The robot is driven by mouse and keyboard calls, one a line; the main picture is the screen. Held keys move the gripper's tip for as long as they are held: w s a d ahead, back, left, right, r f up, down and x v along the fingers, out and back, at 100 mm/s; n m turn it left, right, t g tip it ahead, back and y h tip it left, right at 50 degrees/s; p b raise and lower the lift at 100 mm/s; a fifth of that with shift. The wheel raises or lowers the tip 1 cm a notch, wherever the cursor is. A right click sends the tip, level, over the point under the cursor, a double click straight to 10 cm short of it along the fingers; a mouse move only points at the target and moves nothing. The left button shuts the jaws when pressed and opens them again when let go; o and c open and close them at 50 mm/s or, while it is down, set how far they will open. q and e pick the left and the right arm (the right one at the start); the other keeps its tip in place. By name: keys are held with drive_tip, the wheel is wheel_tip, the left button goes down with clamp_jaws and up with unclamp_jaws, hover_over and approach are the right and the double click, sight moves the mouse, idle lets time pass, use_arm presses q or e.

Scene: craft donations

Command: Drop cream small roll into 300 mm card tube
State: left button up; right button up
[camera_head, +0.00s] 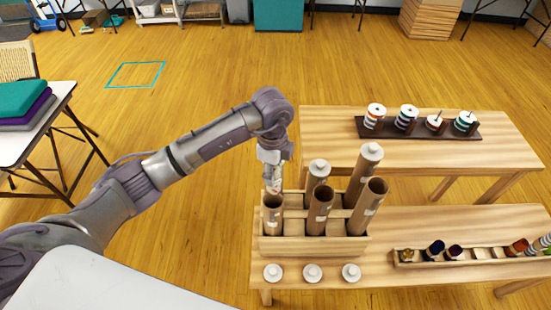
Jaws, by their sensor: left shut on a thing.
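My left gripper (274,176) points down over the front left card tube (272,217) in the wooden rack (315,247). It is shut on a small pale roll (273,187), presumably the cream one, just at or above that tube's mouth; I cannot tell whether its lower end is inside. This tube is the shortest of the three open front tubes. The middle tube (319,212) and the taller right tube (366,208) are beside it. I cannot read which is 300 mm. My right gripper is not in view.
Two capped tubes (361,178) stand in the rack's back row. Three white caps (312,273) lie in front of the rack. A tray of small rolls (480,254) is at the right. A spool stand (420,130) sits on the rear table.

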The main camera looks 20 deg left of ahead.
sight(273, 189)
use_arm(q)
drive_tip(key=shift+s+f+b, duration=0.2)
drive_tip(key=shift+f+b, duration=0.45)
drive_tip(key=shift+f, duration=0.05)
wheel_tip(273, 189, down, 3)
drive_tip(key=shift+r+b, duration=0.2)
drive_tip(key=shift+b, duration=0.8)
drive_tip(key=shift+w+f+b, duration=0.1)
drive_tip(key=shift+f+b, duration=1.15)
drive_tip(key=shift+f, duration=0.75)
drive_tip(key=o, duration=1.2)
drive_tip(key=shift+r, duration=0.2)
wheel_tip(273, 189, up, 12)
drive_tip(key=shift+f, duration=0.15)
